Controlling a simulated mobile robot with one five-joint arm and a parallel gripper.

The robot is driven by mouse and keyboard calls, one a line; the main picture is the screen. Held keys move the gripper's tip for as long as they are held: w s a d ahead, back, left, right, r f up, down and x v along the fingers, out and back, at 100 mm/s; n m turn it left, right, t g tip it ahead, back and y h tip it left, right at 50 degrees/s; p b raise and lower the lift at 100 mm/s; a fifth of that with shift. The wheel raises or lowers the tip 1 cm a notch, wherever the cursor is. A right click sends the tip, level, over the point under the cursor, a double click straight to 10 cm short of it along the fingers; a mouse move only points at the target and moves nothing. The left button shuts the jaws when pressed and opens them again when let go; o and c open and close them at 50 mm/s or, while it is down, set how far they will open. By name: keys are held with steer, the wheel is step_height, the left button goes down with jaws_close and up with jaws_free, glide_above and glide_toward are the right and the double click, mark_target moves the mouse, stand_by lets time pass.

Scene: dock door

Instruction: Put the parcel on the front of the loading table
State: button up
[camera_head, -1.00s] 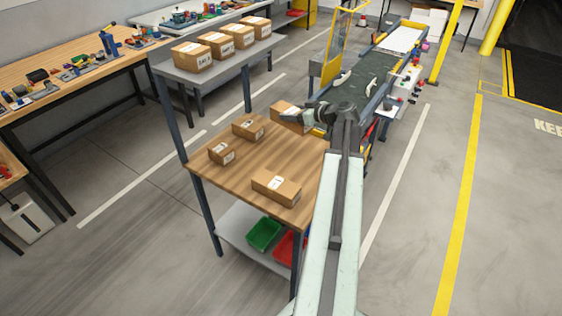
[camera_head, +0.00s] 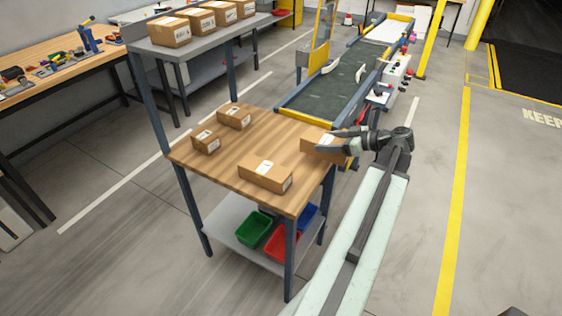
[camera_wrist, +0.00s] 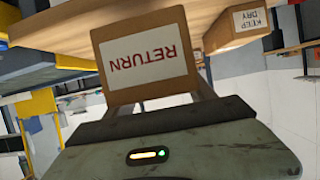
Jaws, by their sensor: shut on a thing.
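The parcel (camera_head: 312,143) is a brown cardboard box at the right edge of the wooden loading table (camera_head: 262,147). In the wrist view the parcel (camera_wrist: 146,80) shows a white label reading RETURN, upside down in the picture. My gripper (camera_head: 328,146) comes in from the right and is shut on the parcel. In the wrist view my gripper (camera_wrist: 160,100) has its fingers partly hidden behind the parcel. I cannot tell whether the parcel touches the tabletop or hangs just above it.
Three other boxes stand on the table: a front one (camera_head: 265,176), a small left one (camera_head: 206,141) and a back one (camera_head: 235,117). Bare wood lies between them. Green (camera_head: 254,228) and red bins sit on the lower shelf. A conveyor (camera_head: 335,85) stands behind.

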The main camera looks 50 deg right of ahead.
steer(key=w+a, duration=0.2)
steer(key=w, duration=0.3)
steer(key=w+a+f+b, duration=0.1)
steer(key=w+a, duration=0.1)
steer(key=w, duration=0.3)
steer(key=w+a, duration=0.2)
steer(key=w, duration=0.3)
steer(key=shift+f, duration=0.15)
step_height(320, 180, down, 4)
steer(key=b, duration=0.4)
steer(key=shift+s+r, duration=0.1)
steer(key=shift+r, duration=0.15)
steer(key=shift+f, duration=0.25)
steer(key=o, duration=1.7)
steer(key=shift+r, duration=0.1)
steer(key=shift+r, duration=0.1)
